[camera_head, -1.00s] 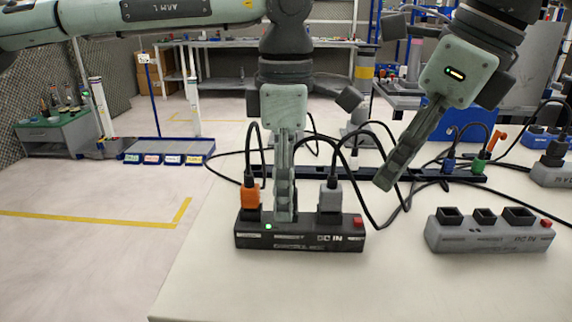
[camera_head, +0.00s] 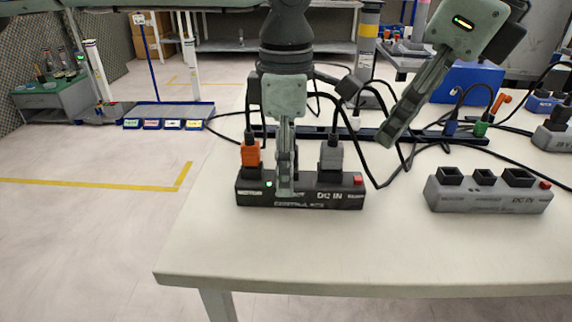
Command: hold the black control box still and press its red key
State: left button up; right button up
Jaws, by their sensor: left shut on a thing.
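The black control box (camera_head: 300,201) lies on the white table in the head view, with "DC IN" lettering and a lit green light at its left. Its red key (camera_head: 358,181) is at the right end of its top. An orange plug (camera_head: 250,155) and a grey plug (camera_head: 331,158) stand in its sockets. My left gripper (camera_head: 286,185) points down between the plugs, shut on the box's middle; its far finger is mostly hidden. My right gripper (camera_head: 386,142) hangs tilted above the table, right of the box and apart from it; its finger gap does not show.
A grey control box (camera_head: 488,198) with empty sockets and its own red key lies to the right on the white table (camera_head: 350,258). Black cables and a dark socket rail (camera_head: 400,134) run behind. The table front is clear.

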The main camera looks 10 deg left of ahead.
pick_arm(q)
jog(key=c, duration=0.4)
pick_arm(e)
jog(key=shift+c, duration=0.2)
grip_shut()
dwell(0.8)
